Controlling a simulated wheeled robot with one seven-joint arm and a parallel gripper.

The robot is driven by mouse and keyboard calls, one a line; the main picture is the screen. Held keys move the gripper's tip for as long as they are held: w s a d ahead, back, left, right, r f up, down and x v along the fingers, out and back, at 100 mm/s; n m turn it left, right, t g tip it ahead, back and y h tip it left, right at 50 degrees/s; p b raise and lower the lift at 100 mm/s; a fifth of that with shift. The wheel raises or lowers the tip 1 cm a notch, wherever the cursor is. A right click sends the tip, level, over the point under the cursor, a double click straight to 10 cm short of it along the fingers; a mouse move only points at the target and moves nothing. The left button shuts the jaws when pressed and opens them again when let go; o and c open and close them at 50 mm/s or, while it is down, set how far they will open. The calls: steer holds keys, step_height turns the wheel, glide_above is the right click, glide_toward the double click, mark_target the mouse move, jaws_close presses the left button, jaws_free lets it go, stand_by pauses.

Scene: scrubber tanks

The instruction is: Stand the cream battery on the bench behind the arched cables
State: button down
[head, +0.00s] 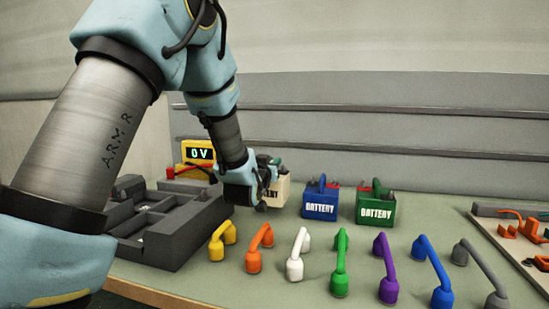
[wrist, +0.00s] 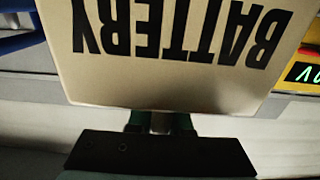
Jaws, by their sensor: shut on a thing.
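The cream battery (head: 281,192) is at the left end of the battery row in the head view, behind the arched cables and partly hidden by my gripper (head: 262,168). It looks upright, but I cannot tell whether its base touches the bench (head: 330,235). In the wrist view, the cream battery (wrist: 170,75) fills the upper middle, its lettering upside down. My gripper (wrist: 160,122) is shut on its top part. The arched cables stand in a row: yellow (head: 229,230), orange (head: 254,257), white (head: 295,265), green (head: 341,260), purple (head: 386,265), blue (head: 437,280) and grey (head: 480,265).
A blue battery (head: 320,203) and a green battery (head: 375,211) stand right of the cream one. A yellow meter (head: 186,153) reading 0 V is behind at left. A dark grey compartmented tray (head: 185,235) lies at left. An orange-parts tray (head: 510,240) is at right.

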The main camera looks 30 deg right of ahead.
steer(key=shift+f, duration=1.55)
steer(key=shift+f, duration=0.15)
steer(key=c, duration=1.3)
jaws_free()
steer(key=shift+f, duration=0.25)
steer(key=o, duration=0.5)
steer(key=shift+c, duration=0.2)
steer(key=shift+r, duration=0.1)
steer(key=shift+r, duration=0.15)
steer(key=b+v, duration=0.2)
steer(key=v, duration=1)
